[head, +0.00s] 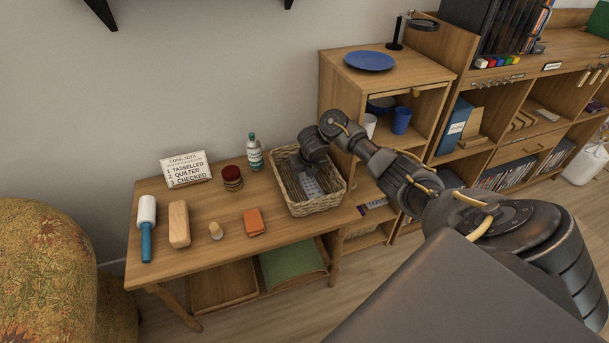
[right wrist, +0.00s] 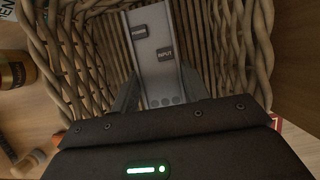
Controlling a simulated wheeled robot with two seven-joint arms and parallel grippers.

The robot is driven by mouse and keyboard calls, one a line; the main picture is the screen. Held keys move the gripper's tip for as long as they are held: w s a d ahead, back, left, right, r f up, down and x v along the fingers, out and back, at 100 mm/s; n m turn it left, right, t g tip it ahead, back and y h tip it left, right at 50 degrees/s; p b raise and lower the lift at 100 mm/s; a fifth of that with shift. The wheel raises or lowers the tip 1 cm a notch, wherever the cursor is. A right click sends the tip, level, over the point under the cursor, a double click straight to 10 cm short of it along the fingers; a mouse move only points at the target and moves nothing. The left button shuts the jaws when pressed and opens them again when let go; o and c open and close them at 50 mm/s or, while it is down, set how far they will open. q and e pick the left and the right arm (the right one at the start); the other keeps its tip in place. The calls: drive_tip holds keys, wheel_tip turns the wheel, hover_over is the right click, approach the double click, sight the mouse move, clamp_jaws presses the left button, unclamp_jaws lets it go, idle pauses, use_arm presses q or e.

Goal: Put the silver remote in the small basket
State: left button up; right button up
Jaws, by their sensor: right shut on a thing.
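The silver remote (right wrist: 155,50) is held between the fingers of my right gripper (right wrist: 160,92) in the right wrist view, with its POWER and INPUT buttons showing. In the head view the remote (head: 309,186) is inside the opening of the small wicker basket (head: 318,207), which stands at the right end of the low table. The basket's woven walls (right wrist: 240,50) surround the remote in the right wrist view. My right gripper (head: 306,172) reaches into the basket from above. Whether the remote touches the basket's floor I cannot tell. My left gripper is not in view.
The low table (head: 205,255) also holds a bottle (head: 254,153), a jar (head: 232,177), a sign (head: 187,170), a lint roller (head: 147,228), a wooden block (head: 179,223) and an orange item (head: 253,222). A shelf unit (head: 335,90) stands close behind the basket's right side.

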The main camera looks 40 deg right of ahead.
sight(309, 183)
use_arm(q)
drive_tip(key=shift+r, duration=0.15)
use_arm(e)
drive_tip(key=shift+f, duration=0.15)
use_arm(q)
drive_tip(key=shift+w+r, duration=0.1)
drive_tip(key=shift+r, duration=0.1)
use_arm(e)
drive_tip(key=o, duration=1)
drive_tip(key=shift+r, duration=0.2)
drive_tip(key=p+v, duration=0.3)
drive_tip(key=v, duration=0.3)
drive_tip(key=shift+r+p, duration=0.25)
drive_tip(key=shift+p, duration=0.05)
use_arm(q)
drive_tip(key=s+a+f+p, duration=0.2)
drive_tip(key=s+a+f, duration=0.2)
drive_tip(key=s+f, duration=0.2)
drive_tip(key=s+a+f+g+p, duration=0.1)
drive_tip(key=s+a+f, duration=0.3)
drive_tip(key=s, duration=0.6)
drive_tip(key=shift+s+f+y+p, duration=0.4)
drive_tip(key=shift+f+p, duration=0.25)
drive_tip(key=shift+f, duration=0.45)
use_arm(e)
drive_tip(key=shift+v, duration=2.75)
